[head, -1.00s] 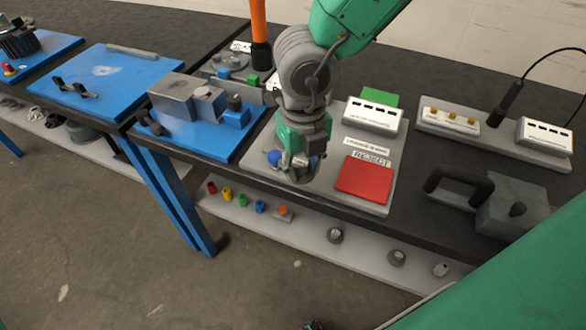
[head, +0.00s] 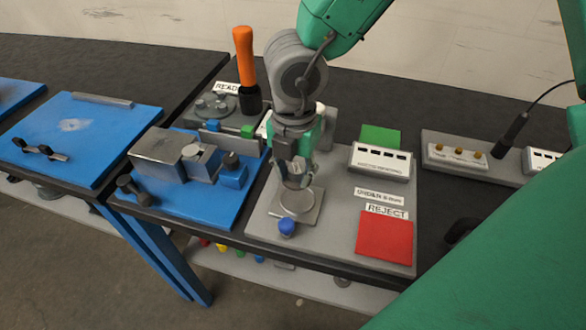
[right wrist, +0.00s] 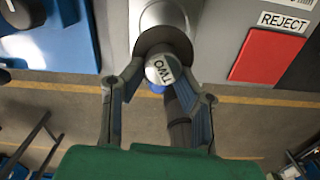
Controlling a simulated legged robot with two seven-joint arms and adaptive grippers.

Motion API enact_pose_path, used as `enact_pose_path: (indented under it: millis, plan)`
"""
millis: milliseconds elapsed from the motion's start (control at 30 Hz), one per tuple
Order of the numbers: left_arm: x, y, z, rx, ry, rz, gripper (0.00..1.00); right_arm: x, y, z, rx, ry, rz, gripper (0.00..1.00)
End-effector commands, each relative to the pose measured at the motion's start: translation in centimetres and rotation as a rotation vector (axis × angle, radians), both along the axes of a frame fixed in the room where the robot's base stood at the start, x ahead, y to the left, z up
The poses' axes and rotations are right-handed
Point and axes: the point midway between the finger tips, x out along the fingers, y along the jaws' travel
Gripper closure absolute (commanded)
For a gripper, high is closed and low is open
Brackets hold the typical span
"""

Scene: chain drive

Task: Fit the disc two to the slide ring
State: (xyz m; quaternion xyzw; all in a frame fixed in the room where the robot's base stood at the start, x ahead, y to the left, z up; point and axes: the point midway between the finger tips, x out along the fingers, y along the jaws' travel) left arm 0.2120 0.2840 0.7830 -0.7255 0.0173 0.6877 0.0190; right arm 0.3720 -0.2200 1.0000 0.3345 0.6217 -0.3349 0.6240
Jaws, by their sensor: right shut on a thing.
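My right gripper (head: 296,184) points down over the grey board, just behind the blue knob. In the right wrist view its fingers are closed about a silver disc (right wrist: 168,68) marked TWO, which I take as disc two. A pale round seat on a square plate (head: 297,204) lies below the gripper in the head view; it may be the slide ring. A dark round band (right wrist: 163,40) and a pale round face show beyond the disc in the wrist view. I cannot tell whether the disc touches the seat. My left gripper is not in view.
The blue knob (head: 287,227) stands at the seat's front edge. A red REJECT pad (head: 385,238) and a white box (head: 381,161) lie to the right. A blue fixture board (head: 215,205) with metal blocks is to the left. An orange-handled tool (head: 245,60) stands behind.

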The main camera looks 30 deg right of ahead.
Motion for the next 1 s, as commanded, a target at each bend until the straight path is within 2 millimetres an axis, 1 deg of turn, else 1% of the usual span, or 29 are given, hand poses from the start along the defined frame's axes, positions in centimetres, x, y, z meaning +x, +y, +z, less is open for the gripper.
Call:
enact_pose_path:
  millis: [267, 467, 800, 1000]
  plan:
    - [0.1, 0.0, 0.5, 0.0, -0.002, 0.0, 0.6, 0.1, -0.3, 0.0, 0.006, 0.002, 0.0, 1.0]
    - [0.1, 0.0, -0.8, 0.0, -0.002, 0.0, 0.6, 0.1, -0.1, -1.6, 0.003, 0.002, 0.0, 1.0]
    - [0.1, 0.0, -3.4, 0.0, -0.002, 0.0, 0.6, 0.2, 0.1, -4.9, 0.002, 0.001, 0.002, 1.0]
    - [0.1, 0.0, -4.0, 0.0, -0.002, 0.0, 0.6, 0.1, -0.2, -5.9, 0.004, 0.001, 0.001, 1.0]
